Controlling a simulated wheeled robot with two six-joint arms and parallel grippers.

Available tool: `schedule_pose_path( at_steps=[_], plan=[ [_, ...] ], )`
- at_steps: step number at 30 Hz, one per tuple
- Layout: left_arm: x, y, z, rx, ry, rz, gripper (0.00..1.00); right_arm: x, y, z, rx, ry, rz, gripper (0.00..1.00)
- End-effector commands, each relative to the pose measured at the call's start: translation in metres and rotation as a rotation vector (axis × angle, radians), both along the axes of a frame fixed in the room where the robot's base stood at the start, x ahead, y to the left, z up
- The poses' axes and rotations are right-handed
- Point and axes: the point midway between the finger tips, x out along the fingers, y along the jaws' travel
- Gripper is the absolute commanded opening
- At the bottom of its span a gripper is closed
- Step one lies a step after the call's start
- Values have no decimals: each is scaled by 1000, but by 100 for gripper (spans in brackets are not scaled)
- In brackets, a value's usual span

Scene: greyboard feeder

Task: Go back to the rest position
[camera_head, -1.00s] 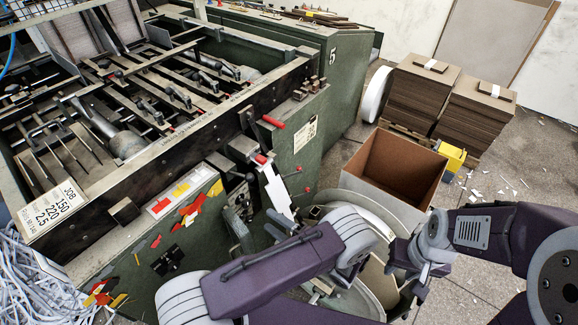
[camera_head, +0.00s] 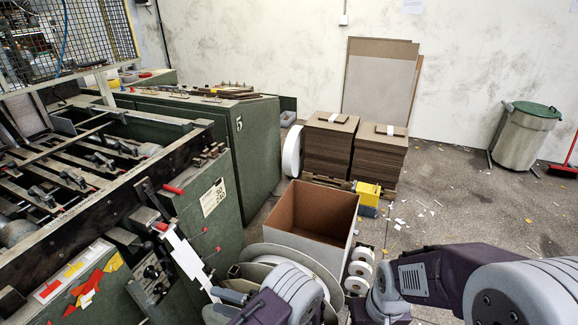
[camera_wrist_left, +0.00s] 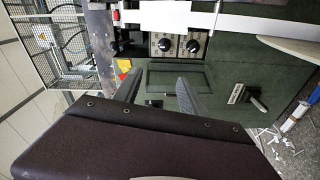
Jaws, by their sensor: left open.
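My left arm rises from the bottom middle of the head view, with a purple link and a pale ringed joint. My left gripper (camera_head: 222,300) is at the lower middle, left of that joint and in front of the green machine (camera_head: 205,240). In the left wrist view its two dark fingers (camera_wrist_left: 158,88) are apart with nothing between them, facing the machine's green panel (camera_wrist_left: 225,75). My right arm comes in from the right with a purple link. Its wrist reaches the bottom edge and its gripper is not visible.
An open cardboard box (camera_head: 340,240) stands beyond the arms. Behind it are stacks of greyboard (camera_head: 328,150) and a yellow device (camera_head: 368,191). White rolls (camera_head: 359,268) stand beside the box. A bin (camera_head: 522,140) is at the far right. Floor at right is mostly free, with paper scraps.

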Motion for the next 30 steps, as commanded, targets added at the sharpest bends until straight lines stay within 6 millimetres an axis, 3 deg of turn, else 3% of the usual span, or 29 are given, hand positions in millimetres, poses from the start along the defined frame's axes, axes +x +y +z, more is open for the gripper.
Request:
schedule_pose_path(
  at_steps=[6, 11, 14, 19, 22, 24, 30],
  plan=[
    [14, 24, 41, -77, -93, 118, 49, 0, 0, 0, 0, -1, 1, 36],
    [5, 55, 78, -162, -167, 275, 49, 0, 0, 0, 0, 0, 0, 36],
    [-12, 78, 97, -255, -245, 409, 49, 0, 0, 0, 0, 0, 0, 36],
    [-72, 107, 115, -521, -583, 773, 49, 0, 0, 0, 0, 0, 0, 36],
    [-110, 101, 110, -689, -924, 1070, 49, 0, 0, 0, 0, 0, 0, 36],
    [-129, 86, 104, -771, -1189, 1293, 49, 0, 0, 0, 0, 0, 0, 36],
    [-140, 29, 84, -770, -1881, 1924, 49, 0, 0, 0, 0, 0, 0, 36]
  ],
)
